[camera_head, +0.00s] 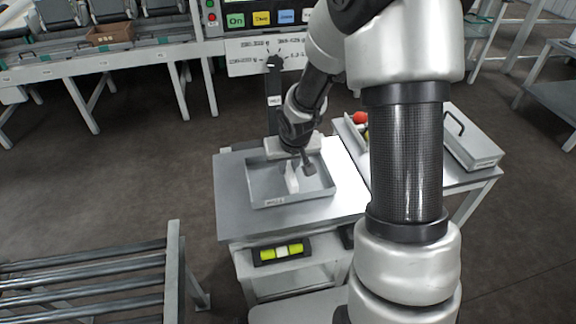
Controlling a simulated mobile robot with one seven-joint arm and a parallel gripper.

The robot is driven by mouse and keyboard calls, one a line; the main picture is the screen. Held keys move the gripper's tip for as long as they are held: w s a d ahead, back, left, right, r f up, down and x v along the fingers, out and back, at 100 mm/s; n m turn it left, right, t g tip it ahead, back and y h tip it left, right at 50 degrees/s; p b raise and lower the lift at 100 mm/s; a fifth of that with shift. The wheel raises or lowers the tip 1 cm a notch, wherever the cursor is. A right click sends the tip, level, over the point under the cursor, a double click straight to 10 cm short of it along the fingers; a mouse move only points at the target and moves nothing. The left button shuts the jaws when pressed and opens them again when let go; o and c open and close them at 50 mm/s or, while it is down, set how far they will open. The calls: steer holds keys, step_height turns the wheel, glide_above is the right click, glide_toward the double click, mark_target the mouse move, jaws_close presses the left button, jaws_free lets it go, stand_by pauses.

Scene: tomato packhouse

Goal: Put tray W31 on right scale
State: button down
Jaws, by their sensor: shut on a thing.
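A shallow grey metal tray (257,187) is over the steel top of a bench (232,205), below a dark post (273,95). A small label is on its front wall, too small to read surely. My gripper (298,170) reaches down inside the tray and is shut on a pale upright piece (292,182) in its middle, which looks like part of the tray. I cannot tell whether the tray rests on the surface or hangs just above it. No scale can be told apart surely; a pale block (277,148) stands behind the tray.
A roller rack (85,280) is at lower left. A console (262,18) with coloured buttons stands behind. Bare floor lies at left.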

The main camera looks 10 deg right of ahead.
steer(key=shift+f, duration=0.2)
steer(key=c, duration=1.6)
jaws_free()
steer(key=c, duration=0.3)
steer(key=shift+r, duration=0.1)
steer(key=shift+r+p, duration=2.7)
steer(key=shift+r, duration=0.7)
steer(key=shift+r, duration=0.1)
